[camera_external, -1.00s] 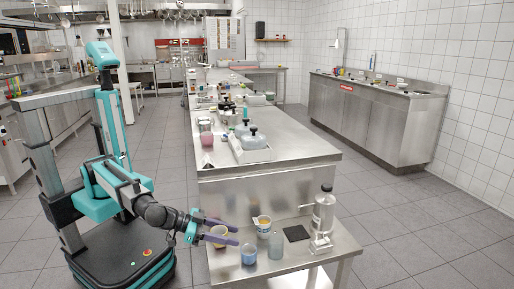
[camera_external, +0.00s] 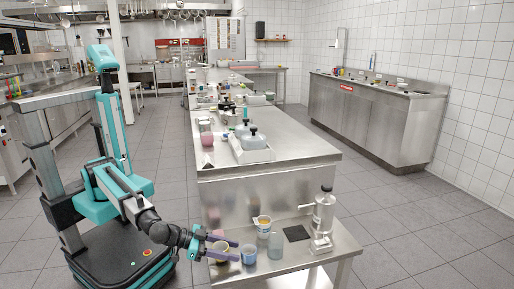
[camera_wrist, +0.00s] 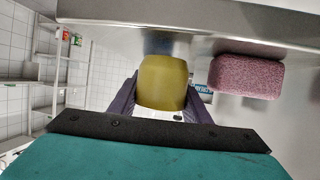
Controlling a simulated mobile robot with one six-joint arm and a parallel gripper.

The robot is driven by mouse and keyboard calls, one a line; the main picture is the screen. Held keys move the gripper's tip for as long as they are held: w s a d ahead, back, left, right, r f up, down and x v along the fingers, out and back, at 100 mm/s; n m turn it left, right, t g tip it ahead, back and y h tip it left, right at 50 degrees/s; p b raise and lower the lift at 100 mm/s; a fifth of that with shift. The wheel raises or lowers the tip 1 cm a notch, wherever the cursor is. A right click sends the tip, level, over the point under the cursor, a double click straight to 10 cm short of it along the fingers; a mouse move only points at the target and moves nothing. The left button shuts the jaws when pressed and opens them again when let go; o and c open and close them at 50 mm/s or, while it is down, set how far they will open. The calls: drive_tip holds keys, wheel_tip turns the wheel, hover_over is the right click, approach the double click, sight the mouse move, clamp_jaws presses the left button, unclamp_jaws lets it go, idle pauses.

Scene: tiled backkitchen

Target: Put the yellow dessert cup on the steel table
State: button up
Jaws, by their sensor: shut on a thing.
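The yellow dessert cup (camera_wrist: 163,82) is between the two purple fingers of my gripper (camera_wrist: 161,100) in the wrist view, and the fingers are shut on it. In the external view, the cup (camera_external: 219,249) is partly hidden by the fingers of my gripper (camera_external: 232,250). It is at the left side of the low steel table (camera_external: 280,268). I cannot tell whether its base touches the tabletop.
A blue cup (camera_external: 249,254) is just right of my fingertips. A pink speckled block (camera_wrist: 246,77) shows in the wrist view.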

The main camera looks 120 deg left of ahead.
drive_tip(key=shift+f, duration=0.55)
drive_tip(key=shift+f, duration=0.15)
drive_tip(key=o, duration=0.8)
drive_tip(key=shift+r, duration=0.2)
drive_tip(key=p+v, duration=0.1)
drive_tip(key=v, duration=1.1)
drive_tip(key=o, duration=0.4)
